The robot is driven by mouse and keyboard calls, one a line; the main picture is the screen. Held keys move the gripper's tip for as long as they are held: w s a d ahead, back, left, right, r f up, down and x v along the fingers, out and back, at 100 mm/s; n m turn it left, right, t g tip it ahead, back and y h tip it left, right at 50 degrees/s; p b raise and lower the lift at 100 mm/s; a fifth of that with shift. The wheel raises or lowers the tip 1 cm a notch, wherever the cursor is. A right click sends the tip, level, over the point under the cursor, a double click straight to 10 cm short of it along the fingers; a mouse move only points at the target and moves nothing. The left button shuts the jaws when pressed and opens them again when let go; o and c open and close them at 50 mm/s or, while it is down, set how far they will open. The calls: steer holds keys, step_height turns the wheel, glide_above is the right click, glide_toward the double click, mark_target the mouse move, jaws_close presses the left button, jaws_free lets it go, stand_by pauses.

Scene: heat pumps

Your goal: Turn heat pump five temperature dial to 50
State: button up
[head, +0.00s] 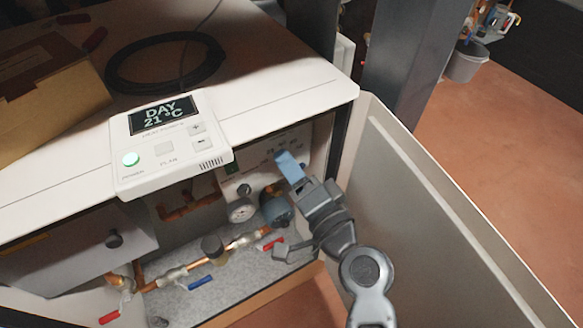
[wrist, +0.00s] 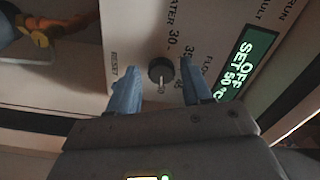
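In the wrist view, a small dark round dial (wrist: 160,72) with a pale pointer mark sits on a light control panel (wrist: 128,30). My gripper (wrist: 158,84) is open, with one blue finger on each side of the dial and visible gaps between. A lit display (wrist: 243,68) right of the dial reads OFF, SET 50 °C. In the head view, my gripper (head: 287,166) reaches into the open cabinet in front of the panel (head: 262,165). The dial between the fingers cannot be made out there.
A white controller (head: 168,143) on the cabinet top (head: 290,60) reads DAY 21 °C. The open door (head: 440,210) stands close right of my arm. Copper pipes (head: 185,270), a gauge (head: 240,210) and red and blue valve handles lie below and left of my gripper.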

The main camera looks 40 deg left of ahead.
steer(key=shift+o, duration=0.7)
steer(key=v, duration=0.7)
steer(key=shift+d, duration=0.4)
steer(key=shift+s, duration=0.15)
